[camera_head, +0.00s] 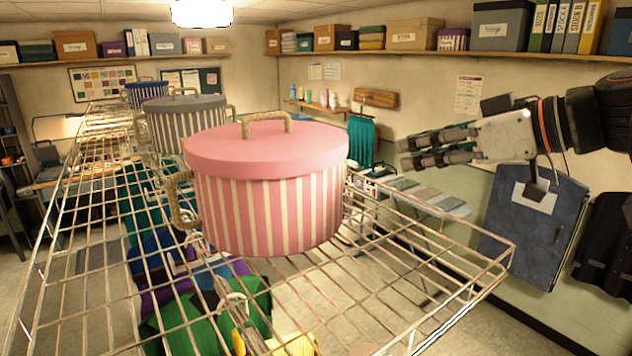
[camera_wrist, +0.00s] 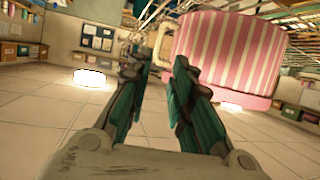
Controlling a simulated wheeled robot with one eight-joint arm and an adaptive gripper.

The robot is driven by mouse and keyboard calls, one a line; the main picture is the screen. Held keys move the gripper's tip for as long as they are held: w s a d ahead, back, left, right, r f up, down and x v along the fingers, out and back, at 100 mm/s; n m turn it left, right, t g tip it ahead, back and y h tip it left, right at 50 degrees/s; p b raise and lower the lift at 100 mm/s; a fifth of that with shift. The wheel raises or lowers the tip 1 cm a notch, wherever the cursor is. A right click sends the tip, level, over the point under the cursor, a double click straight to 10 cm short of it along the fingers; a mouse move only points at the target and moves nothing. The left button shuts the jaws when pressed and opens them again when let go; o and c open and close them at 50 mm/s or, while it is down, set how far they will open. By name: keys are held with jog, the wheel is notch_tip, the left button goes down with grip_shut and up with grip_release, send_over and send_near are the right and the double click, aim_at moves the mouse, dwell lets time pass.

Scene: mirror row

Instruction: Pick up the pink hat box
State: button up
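The pink hat box (camera_head: 268,200) has pink and cream stripes, a plain pink lid and a rope handle (camera_head: 266,122) on top. It stands upright on a wire rack shelf (camera_head: 390,285), with another rope handle on its left side. My gripper (camera_head: 405,152) is to the right of the box, apart from it, at about lid height. In the wrist view, the hat box (camera_wrist: 228,50) appears upside down beyond the fingers, up and to the right. My gripper's fingers (camera_wrist: 165,70) are apart with nothing between them.
A grey striped hat box (camera_head: 185,125) and a blue one (camera_head: 146,95) stand farther back on the rack. Coloured bundles (camera_head: 205,300) lie beneath the wire. A blue garment bag (camera_head: 532,225) hangs at the right wall, below my arm.

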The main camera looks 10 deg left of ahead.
jog(key=p+x, duration=0.1)
jog(key=x, duration=0.7)
jog(key=shift+w+a+f, duration=0.1)
jog(key=shift+w+a, duration=0.1)
jog(key=shift+a, duration=0.1)
jog(key=shift+w+a+p, duration=0.2)
jog(key=shift+a+p, duration=0.3)
jog(key=shift+p, duration=0.05)
jog(key=p+x, duration=0.1)
jog(key=x, duration=0.3)
jog(key=shift+w+f, duration=0.1)
jog(key=shift+w, duration=0.05)
jog(key=shift+c, duration=0.2)
grip_shut()
